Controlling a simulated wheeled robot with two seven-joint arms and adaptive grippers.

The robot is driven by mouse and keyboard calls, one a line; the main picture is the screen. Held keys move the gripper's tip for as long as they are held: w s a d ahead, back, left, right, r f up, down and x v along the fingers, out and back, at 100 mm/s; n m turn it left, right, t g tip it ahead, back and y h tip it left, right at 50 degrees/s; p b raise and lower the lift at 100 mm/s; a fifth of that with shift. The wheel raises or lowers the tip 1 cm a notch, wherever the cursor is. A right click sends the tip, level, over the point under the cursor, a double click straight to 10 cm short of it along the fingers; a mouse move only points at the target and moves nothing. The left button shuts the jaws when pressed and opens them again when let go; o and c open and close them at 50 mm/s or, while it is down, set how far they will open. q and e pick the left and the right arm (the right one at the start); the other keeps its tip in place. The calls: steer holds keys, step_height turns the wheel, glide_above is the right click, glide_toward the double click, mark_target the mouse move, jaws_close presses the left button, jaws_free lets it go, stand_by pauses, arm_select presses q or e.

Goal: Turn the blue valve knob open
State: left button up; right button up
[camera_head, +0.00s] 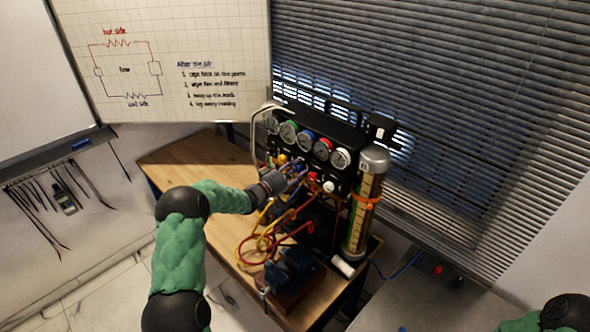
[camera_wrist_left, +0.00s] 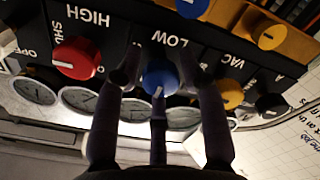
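A round blue knob (camera_wrist_left: 160,77) with a white pointer line sits by the label LOW on the dark manifold panel, in the middle of the left wrist view. My left gripper (camera_wrist_left: 160,80) has its dark fingers spread on either side of this knob, with small gaps showing. A third finger reaches up below the knob. In the head view my left gripper (camera_head: 288,174) is at the front of the gauge rig (camera_head: 331,131) and hides much of its knob row. Another blue knob (camera_wrist_left: 192,6) is cut off at the top of the wrist view. My right gripper is out of view.
A red knob (camera_wrist_left: 76,57), yellow knobs (camera_wrist_left: 270,36) and a black knob (camera_wrist_left: 271,105) stand close around. Looped hoses (camera_head: 264,241) hang below the rig. A strapped cylinder (camera_head: 364,204) stands to its right and a blue vise (camera_head: 291,267) in front. The wooden bench (camera_head: 190,156) is clear at left.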

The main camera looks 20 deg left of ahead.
arm_select(q)
steer(key=shift+o, duration=0.6)
steer(key=shift+d+f, duration=0.2)
steer(key=shift+f, duration=0.15)
steer(key=shift+a+r, duration=0.1)
steer(key=shift+r, duration=0.2)
steer(key=shift+s+a, duration=0.2)
steer(key=shift+s, duration=0.1)
steer(key=v, duration=1.1)
steer(key=shift+s, duration=0.2)
